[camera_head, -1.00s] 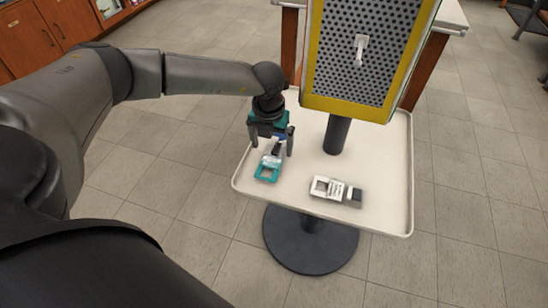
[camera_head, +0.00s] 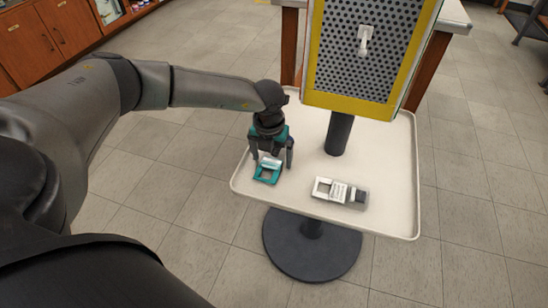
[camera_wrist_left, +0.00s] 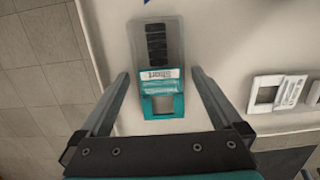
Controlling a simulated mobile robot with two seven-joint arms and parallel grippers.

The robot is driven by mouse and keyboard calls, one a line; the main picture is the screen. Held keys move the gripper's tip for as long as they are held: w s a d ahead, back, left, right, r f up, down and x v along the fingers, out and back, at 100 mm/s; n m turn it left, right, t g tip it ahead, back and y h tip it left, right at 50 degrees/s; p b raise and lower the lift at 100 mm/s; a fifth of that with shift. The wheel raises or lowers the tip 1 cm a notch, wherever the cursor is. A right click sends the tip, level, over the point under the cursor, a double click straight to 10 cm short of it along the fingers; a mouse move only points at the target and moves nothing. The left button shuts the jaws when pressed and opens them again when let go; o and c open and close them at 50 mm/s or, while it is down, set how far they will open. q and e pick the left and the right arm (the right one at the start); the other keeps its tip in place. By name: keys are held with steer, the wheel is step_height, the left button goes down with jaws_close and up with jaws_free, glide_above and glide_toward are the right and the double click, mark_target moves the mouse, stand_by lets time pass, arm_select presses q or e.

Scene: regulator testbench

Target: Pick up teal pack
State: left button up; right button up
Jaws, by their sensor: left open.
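The teal pack (camera_head: 267,173) lies on the cream tray table near its left edge. In the left wrist view the pack (camera_wrist_left: 160,70) shows whole, with a clear body over dark contents, a white label and a teal end with a window. My left gripper (camera_head: 272,161) is open above the pack, and in the head view it hides the pack's far part. In the left wrist view its two fingers (camera_wrist_left: 160,82) stand on either side of the pack, apart from it. My right gripper is not in view.
A white and grey pack (camera_head: 340,191) lies to the right on the tray table (camera_head: 385,205). A yellow-framed perforated panel (camera_head: 362,50) stands behind on a dark post (camera_head: 338,133). The tray's right side is clear.

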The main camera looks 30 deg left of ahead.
arm_select(q)
steer(key=c, duration=1.3)
steer(key=shift+r, duration=0.1)
